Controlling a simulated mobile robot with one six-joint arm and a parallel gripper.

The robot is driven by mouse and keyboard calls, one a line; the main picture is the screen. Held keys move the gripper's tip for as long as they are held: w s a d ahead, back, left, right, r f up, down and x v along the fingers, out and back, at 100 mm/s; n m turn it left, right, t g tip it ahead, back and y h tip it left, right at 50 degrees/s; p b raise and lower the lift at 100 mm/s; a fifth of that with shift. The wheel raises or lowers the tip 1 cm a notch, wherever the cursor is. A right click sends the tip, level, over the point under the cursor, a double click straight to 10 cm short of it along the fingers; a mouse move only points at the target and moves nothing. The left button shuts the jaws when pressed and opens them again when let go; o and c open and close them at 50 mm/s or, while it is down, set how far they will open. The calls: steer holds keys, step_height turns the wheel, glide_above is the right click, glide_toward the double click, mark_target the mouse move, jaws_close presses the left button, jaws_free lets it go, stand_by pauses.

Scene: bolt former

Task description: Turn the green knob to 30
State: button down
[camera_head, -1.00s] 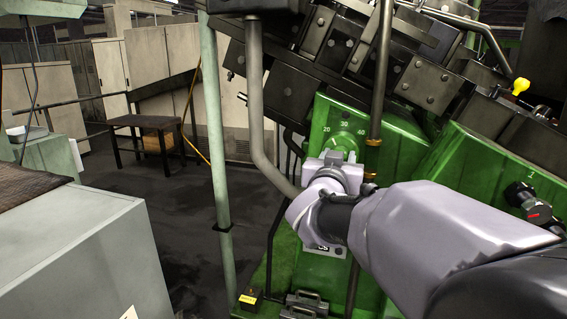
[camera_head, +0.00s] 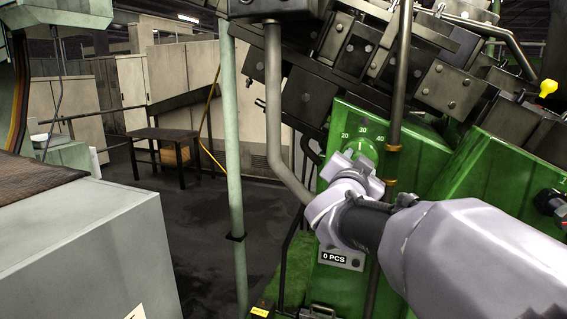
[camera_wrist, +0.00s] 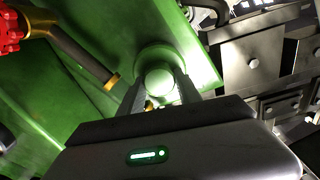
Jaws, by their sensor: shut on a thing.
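The green knob (camera_head: 362,149) sits on the sloped face of the green machine housing (camera_head: 420,152). The dial marks 20, 30 and 40 show above it, with 30 at the top. My gripper (camera_head: 366,170) is at the knob from below and partly covers it. In the wrist view the knob (camera_wrist: 158,82) sits between the two fingers of my gripper (camera_wrist: 162,88), which are shut on it.
A vertical dark pipe (camera_head: 399,95) with brass fittings stands just right of the knob. A grey bent pipe (camera_head: 276,95) and a pale green post (camera_head: 230,170) stand to the left. A counter box reading 0 PCS (camera_head: 340,258) is below my gripper.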

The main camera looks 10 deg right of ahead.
stand_by(0.3)
steer(key=c, duration=0.8)
jaws_free()
steer(key=shift+c, duration=0.2)
steer(key=p+v, duration=0.4)
steer(key=v, duration=1.3)
steer(key=shift+s, duration=0.2)
steer(key=shift+a, duration=0.2)
